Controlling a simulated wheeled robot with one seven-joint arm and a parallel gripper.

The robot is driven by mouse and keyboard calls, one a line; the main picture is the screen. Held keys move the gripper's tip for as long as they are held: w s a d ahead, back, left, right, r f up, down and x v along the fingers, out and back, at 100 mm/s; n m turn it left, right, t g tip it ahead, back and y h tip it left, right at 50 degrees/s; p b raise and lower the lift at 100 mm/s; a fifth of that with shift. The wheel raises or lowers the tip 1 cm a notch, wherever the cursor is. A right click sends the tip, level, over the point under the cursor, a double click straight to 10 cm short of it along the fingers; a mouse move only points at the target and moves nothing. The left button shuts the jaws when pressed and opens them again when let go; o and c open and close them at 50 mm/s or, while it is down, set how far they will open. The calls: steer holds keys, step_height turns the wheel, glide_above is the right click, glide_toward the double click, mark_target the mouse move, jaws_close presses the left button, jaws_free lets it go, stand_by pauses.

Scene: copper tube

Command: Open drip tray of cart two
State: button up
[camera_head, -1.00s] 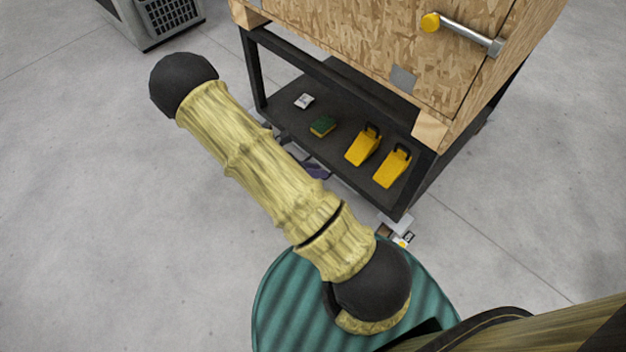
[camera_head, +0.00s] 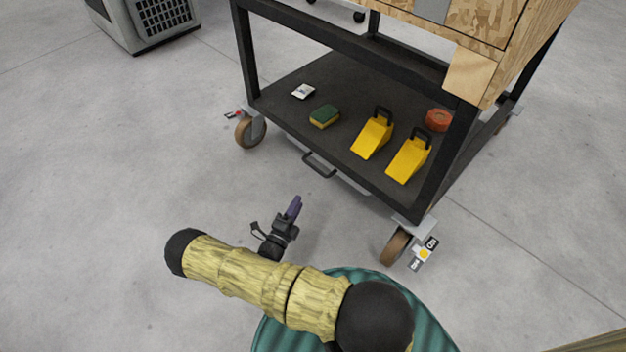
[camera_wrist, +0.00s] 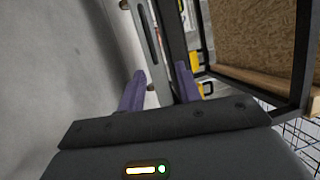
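The cart (camera_head: 290,42) has a black frame and a dark lower shelf. The tray looks pushed in under the shelf. My gripper (camera_head: 294,207), with purple fingers, is low in front of the cart, apart from the handle and nearer to me. In the wrist view my gripper (camera_wrist: 160,80) has its two fingers spread with nothing held between them. A grey strip (camera_wrist: 148,45) shows beyond them. I cannot read a cart number.
The shelf holds a sponge (camera_head: 324,117), two yellow wedges (camera_head: 372,134), an orange roll (camera_head: 438,120) and a small white item (camera_head: 303,91). Caster wheels (camera_head: 396,247) stand at the cart's corners. Floor left of the cart is clear.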

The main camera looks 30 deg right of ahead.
mark_target(313, 166)
steer(key=f+n, duration=0.1)
steer(key=f+t+y, duration=0.1)
steer(key=shift+w+a+f+n, duration=0.2)
steer(key=shift+a+f+n, duration=0.15)
steer(key=shift+n, duration=0.05)
steer(key=b+x, duration=0.1)
steer(key=x, duration=0.4)
steer(key=b+x, duration=0.1)
steer(key=x, duration=0.5)
steer(key=b+x, duration=0.1)
steer(key=x, duration=0.5)
steer(key=shift+w+d+r+b, duration=0.1)
steer(key=shift+w+r+b, duration=0.05)
steer(key=shift+r+b, duration=0.25)
jaws_close()
